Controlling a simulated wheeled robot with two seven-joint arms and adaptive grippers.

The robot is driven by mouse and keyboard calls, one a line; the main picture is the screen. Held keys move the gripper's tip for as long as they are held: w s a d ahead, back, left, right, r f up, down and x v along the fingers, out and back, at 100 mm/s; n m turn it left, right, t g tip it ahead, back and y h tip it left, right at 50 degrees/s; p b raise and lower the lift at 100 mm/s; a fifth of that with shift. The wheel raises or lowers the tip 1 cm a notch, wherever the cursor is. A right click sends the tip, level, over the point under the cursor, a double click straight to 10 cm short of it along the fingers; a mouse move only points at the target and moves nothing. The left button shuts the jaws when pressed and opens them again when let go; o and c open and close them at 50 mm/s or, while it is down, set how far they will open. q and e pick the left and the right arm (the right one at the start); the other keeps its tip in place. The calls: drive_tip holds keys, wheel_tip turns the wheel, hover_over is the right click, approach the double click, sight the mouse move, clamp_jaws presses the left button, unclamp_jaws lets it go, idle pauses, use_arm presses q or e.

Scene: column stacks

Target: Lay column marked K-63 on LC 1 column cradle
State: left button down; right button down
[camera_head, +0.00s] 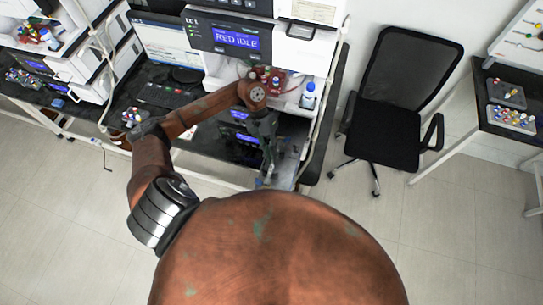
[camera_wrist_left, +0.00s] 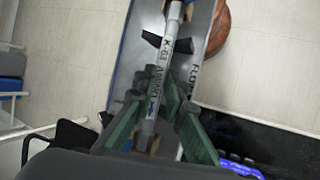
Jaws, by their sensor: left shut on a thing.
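The column marked K-63 (camera_wrist_left: 164,52) is a slim pale tube with dark lettering in the left wrist view. My left gripper (camera_wrist_left: 153,98) has its green fingers closed around the column's lower part. The column runs lengthwise over a grey tray-like holder (camera_wrist_left: 208,22) with blue edges and the word FLOW. Black pieces show on both sides of the column; whether it rests in them I cannot tell. In the head view my left gripper (camera_head: 268,158) is at the bench's front right, over the grey holder (camera_head: 287,166). The column is too small to make out there. My right gripper is out of view.
The LC 1 instrument (camera_head: 237,40) stands above, its screen reading RED IDLE. A white bottle with a blue cap (camera_head: 308,97) stands on its ledge. A keyboard (camera_head: 168,95) is to the left. A black chair (camera_head: 390,120) stands right of the bench, with open floor in front.

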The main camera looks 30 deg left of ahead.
use_arm(q)
drive_tip(key=shift+f, duration=0.15)
drive_tip(key=c, duration=1.9)
unclamp_jaws()
